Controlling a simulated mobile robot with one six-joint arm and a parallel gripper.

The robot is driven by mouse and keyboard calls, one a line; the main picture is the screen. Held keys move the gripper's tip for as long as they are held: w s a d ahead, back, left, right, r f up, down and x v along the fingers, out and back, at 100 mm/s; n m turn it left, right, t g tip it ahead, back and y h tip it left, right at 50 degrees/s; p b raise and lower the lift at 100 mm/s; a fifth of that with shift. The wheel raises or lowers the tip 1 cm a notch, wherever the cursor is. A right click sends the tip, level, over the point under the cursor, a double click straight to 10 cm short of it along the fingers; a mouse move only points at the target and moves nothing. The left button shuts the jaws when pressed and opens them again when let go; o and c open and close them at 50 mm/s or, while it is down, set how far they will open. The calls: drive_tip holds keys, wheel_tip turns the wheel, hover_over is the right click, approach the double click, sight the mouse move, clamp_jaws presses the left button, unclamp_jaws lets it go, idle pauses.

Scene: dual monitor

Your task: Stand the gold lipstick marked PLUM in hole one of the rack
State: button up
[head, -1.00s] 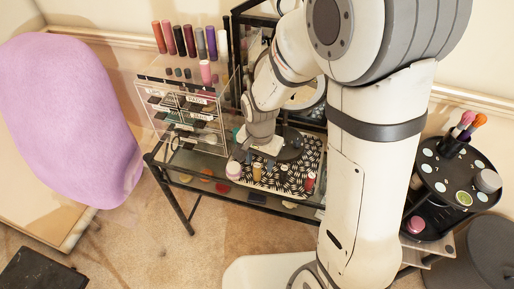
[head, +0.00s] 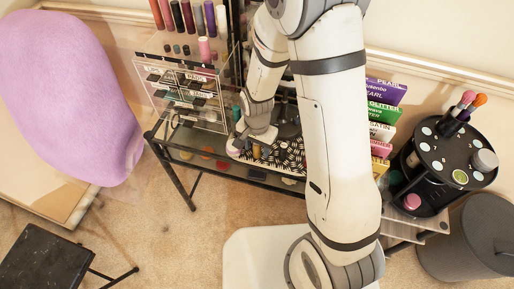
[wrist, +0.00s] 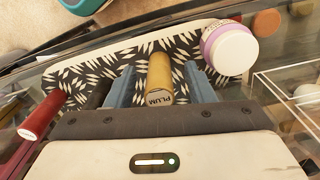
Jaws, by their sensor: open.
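The gold lipstick marked PLUM (wrist: 159,72) stands on a black-and-white patterned tray (wrist: 100,75) in the wrist view, its lettered end towards the camera. My gripper (wrist: 158,82) is open, with one blue-grey finger on each side of the lipstick. A gap shows beside it, and I cannot tell whether either finger touches it. In the head view the gold lipstick (head: 256,151) is small beside my gripper (head: 262,143).
A white jar with a purple band (wrist: 229,48) stands close right of the gripper, and a red tube (wrist: 43,114) at left. The clear drawer unit (head: 190,95) is left of my arm. Coloured boxes (head: 384,115) and a black round organiser (head: 440,160) are at right.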

drive_tip(key=shift+c, duration=0.6)
drive_tip(key=c, duration=0.9)
drive_tip(key=shift+c, duration=0.2)
